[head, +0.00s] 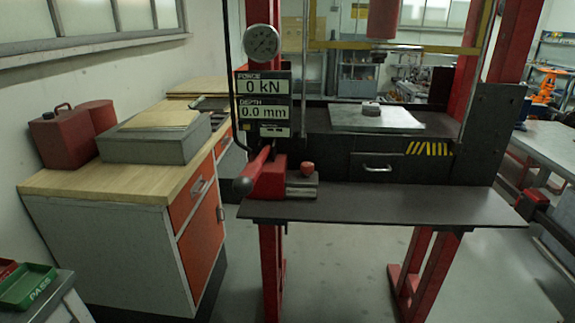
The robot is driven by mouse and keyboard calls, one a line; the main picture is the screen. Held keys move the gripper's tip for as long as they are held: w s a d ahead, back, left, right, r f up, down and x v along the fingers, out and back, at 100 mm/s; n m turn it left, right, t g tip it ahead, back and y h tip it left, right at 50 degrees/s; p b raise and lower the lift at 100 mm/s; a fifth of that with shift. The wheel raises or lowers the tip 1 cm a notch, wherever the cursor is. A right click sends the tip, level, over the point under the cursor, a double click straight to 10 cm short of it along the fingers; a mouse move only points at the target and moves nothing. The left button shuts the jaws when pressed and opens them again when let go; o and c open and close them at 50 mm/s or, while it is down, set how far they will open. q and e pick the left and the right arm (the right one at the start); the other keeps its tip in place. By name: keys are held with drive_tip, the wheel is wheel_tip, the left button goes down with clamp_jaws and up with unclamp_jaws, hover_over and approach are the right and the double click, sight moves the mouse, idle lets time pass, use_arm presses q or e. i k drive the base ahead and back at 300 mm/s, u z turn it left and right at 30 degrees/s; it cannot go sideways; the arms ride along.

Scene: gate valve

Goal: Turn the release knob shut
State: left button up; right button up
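A small red knob (307,168), which looks like the release knob, sits above a silver cylinder (302,188) at the left end of the press's dark front shelf. I cannot tell from its look whether it is turned open or shut. The display (262,103) above reads 0 kN and 0.0 mm. Neither of my grippers shows in the head view.
The dark shelf (400,205) is bare to the right of the pump. A metal plate (375,118) with a small round piece (371,108) lies on the press bed. A wooden-topped cabinet (110,185) stands left, with green (28,287) and red trays at lower left.

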sight(307, 168)
drive_tip(key=u, duration=1.25)
drive_tip(key=i, duration=1)
drive_tip(key=z, duration=1.95)
